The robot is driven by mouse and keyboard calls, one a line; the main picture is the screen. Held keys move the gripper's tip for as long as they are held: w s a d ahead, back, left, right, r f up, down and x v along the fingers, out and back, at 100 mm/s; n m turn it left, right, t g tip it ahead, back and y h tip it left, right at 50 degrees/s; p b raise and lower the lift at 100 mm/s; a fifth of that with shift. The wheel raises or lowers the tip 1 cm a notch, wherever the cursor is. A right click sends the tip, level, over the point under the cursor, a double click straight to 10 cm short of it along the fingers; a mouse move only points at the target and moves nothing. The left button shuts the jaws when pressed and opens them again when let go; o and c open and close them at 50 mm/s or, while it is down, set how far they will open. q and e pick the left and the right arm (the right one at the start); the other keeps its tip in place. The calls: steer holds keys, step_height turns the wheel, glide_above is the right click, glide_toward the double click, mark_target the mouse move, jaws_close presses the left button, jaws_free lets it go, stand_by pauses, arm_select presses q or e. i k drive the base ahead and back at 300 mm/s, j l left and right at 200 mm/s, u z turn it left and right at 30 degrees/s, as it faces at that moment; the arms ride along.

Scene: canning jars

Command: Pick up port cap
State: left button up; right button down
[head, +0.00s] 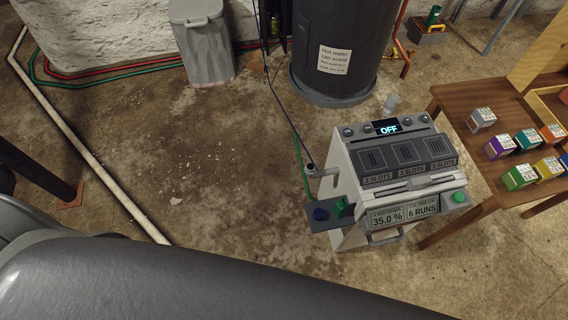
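No part is clearly marked as a port cap. A white and grey machine (352,185) stands right of centre with an "OFF" display and a dark slotted top. On its front left a grey shelf carries a round blue part (320,214) and a green part (341,207). A round green part (459,197) sits at its front right. A grey fitting (322,172) sticks out of its left side, with a dark line running up from it. I cannot tell which of these, if any, is the cap. Neither gripper is in view.
A wooden table (477,94) with several coloured boxes stands at the right, close to the machine. A dark water tank (343,30) and a grey bin (205,50) stand at the back. A white pipe (88,148) crosses the left floor. The middle floor (190,160) is clear.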

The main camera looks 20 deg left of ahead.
mark_target(318, 214)
steer(key=i+j+z, duration=0.1)
steer(key=j+z, duration=0.15)
steer(key=z, duration=0.2)
steer(key=j+z, duration=0.2)
steer(key=z, duration=0.2)
steer(key=j+z, duration=0.3)
steer(key=z, duration=0.15)
steer(key=j+z, duration=0.25)
steer(key=z, duration=0.15)
steer(key=k+j, duration=0.1)
steer(key=j, duration=0.3)
steer(key=k+j+z, duration=0.15)
steer(key=j, duration=0.2)
steer(key=k+j, duration=0.1)
steer(key=j, duration=0.3)
steer(key=k+j+z, duration=0.15)
steer(key=j, duration=0.2)
steer(key=k+j, duration=0.15)
steer(key=j, duration=0.25)
steer(key=z, duration=0.05)
